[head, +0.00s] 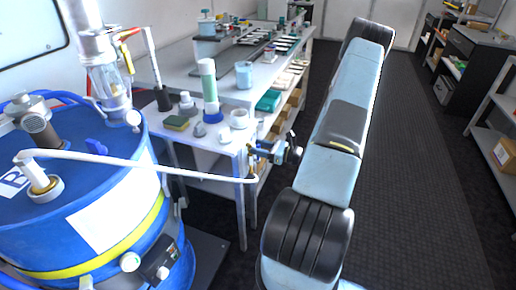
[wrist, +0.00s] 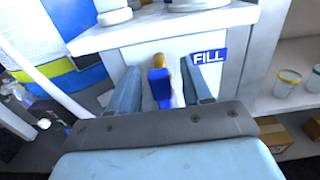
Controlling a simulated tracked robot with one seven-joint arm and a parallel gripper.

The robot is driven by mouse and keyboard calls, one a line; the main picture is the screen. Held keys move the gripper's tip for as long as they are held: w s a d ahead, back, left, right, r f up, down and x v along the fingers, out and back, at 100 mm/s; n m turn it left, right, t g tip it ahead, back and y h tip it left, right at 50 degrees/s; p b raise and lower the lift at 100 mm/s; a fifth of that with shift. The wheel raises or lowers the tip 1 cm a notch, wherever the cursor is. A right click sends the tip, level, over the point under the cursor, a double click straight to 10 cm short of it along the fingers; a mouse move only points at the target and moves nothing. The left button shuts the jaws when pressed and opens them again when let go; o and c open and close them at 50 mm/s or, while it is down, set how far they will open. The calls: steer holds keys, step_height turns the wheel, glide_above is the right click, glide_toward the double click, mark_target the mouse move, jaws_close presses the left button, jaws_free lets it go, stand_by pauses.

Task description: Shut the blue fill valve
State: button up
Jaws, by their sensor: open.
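The blue fill valve shows in the wrist view as a blue lever handle (wrist: 160,88) under a brass-coloured stem (wrist: 158,61). It is on a pale panel beside a blue FILL label (wrist: 208,56). My gripper (wrist: 160,75) is open, with one finger on each side of the handle. Gaps show between the handle and both fingers, so I see no contact. The lower end of the handle comes close to the gripper's grey palm edge.
A large blue drum (head: 110,215) with a yellow band stands at left. A white pipe (head: 110,160) runs from it towards the bench end. The bench (head: 175,75) carries bottles and jars near its edge. The dark floor (head: 410,180) at right is clear.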

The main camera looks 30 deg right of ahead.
steer(key=shift+w+a, duration=0.25)
steer(key=shift+w, duration=0.05)
steer(key=shift+c, duration=0.2)
jaws_close()
stand_by(0.3)
